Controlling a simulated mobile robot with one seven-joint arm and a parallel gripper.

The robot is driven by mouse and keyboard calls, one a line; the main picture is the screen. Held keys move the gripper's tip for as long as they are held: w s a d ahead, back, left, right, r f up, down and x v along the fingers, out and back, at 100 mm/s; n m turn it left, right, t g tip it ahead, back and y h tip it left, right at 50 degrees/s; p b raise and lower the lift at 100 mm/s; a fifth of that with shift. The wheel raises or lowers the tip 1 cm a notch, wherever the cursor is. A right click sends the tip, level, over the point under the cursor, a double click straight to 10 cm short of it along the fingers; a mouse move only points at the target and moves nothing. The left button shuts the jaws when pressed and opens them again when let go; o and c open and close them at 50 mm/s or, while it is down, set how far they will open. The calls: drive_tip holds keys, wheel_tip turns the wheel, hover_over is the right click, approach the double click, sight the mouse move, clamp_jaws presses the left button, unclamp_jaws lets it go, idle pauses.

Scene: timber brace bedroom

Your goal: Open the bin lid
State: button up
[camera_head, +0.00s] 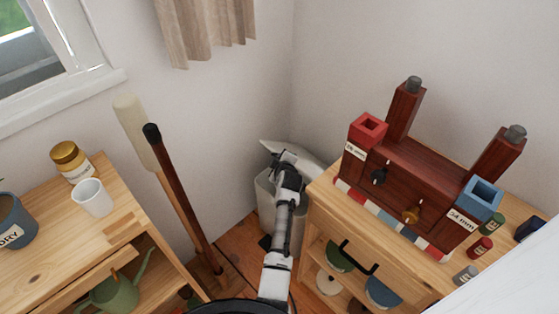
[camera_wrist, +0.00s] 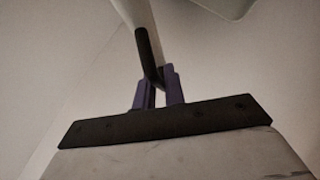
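A pale grey bin (camera_head: 264,198) stands in the corner beside the wooden cabinet, partly hidden behind my arm. Its whitish lid (camera_head: 309,163) shows above the body and looks tilted, but my gripper covers part of it. My gripper (camera_head: 284,158) is at the top of the bin, overlapping the lid in the head view. In the wrist view my gripper's two purplish fingers (camera_wrist: 159,88) stand close together with a narrow gap. A dark bent bar (camera_wrist: 147,50) meets them; whether it is gripped is unclear. Contact with the lid cannot be made out.
The wooden cabinet (camera_head: 322,215) stands close on the right, carrying a dark red wooden rig (camera_head: 415,185). Long-handled tools, including a dark stick (camera_head: 183,205), lean to the left. A wooden shelf (camera_head: 120,222) is farther left. Walls close off the back.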

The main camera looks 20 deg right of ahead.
drive_tip(key=o, duration=0.4)
wheel_tip(320, 180, up, 20)
drive_tip(key=shift+b, duration=1.2)
